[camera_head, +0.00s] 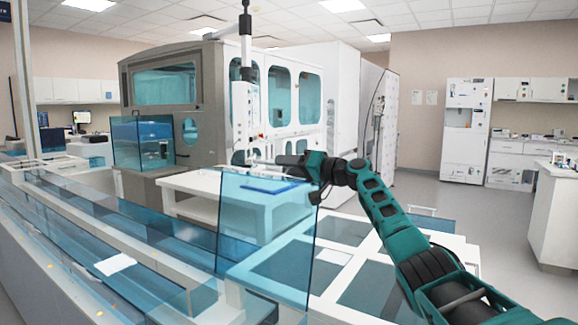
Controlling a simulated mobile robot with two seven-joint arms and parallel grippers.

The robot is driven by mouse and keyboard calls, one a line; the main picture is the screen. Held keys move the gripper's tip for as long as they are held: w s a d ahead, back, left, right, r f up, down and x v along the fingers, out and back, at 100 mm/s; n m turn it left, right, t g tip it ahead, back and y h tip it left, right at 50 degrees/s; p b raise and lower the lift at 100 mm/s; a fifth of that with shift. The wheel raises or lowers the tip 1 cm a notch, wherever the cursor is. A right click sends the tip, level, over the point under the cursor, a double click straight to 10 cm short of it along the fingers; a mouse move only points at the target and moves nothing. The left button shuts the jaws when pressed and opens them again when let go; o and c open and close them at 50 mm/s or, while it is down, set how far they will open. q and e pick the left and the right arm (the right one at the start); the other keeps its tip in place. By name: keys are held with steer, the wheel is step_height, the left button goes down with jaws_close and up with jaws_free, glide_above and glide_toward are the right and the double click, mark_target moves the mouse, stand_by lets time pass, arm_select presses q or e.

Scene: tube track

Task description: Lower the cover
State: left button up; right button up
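A see-through blue cover panel (262,225) stands upright at the right end of the long tube track. My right arm comes in from the lower right, and its dark gripper (282,166) is at the panel's top edge, near the upper right corner. Whether the fingers touch the panel or are open or shut is too small to tell. Other clear blue panels (150,235) run along the track (75,265) on the left. My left gripper is not in view.
A white table frame (375,285) stands below my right arm. A white bench (190,185) is behind the panel, with a large grey and white machine (165,85) beyond. A white paper (115,264) shows on the track. Floor is clear at right.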

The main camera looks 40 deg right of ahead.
steer(key=shift+c, duration=0.5)
jaws_close()
